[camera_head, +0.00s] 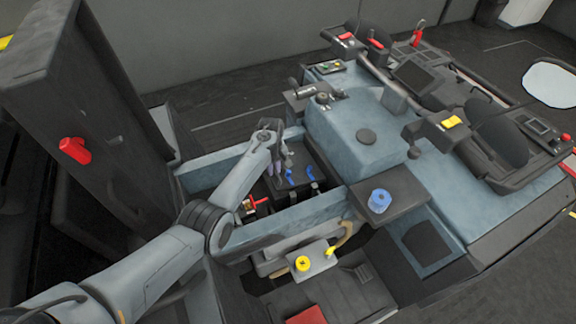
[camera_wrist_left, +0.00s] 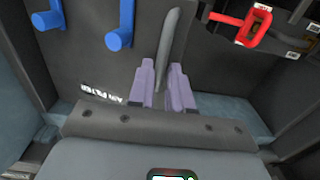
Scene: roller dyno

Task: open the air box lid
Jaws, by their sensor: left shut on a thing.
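The air box lid (camera_wrist_left: 85,60) is a dark panel marked with air filter lettering. It lies inside the open compartment and also shows in the head view (camera_head: 290,198). Two blue latches (camera_wrist_left: 120,28) stand on it in the left wrist view; blue latches also show in the head view (camera_head: 291,175). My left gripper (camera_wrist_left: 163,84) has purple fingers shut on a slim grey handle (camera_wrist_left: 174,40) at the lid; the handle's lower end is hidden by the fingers. The left arm reaches into the compartment from the left, where the gripper (camera_head: 285,160) shows small.
Blue-grey compartment walls (camera_head: 310,212) enclose the lid closely. A red handle (camera_wrist_left: 248,32) sits beside the lid. A tall dark panel (camera_head: 105,95) with a red knob stands upright at left. A blue cap (camera_head: 379,200) sits on a ledge at right.

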